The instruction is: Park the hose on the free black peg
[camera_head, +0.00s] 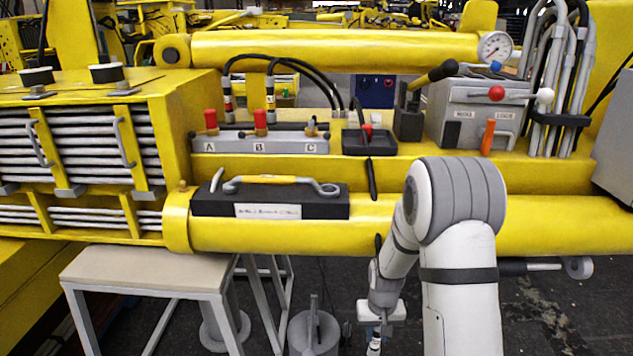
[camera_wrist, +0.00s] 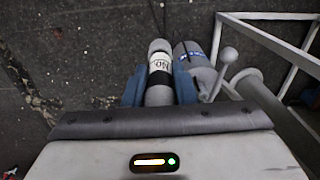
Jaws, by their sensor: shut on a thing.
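Two black hoses (camera_head: 310,70) arch from ports A and B to the middle of the boom. A shorter black hose (camera_head: 357,108) runs down to a red end (camera_head: 367,131) at the black tray (camera_head: 383,145). A thin black peg-like rod (camera_head: 371,180) stands out at the beam front below the tray; I cannot tell if it is the free peg. My gripper (camera_head: 376,337) hangs low in front of the beam. In the wrist view its blue fingers (camera_wrist: 160,88) are shut on a grey cylinder (camera_wrist: 159,70) with a white label and black band.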

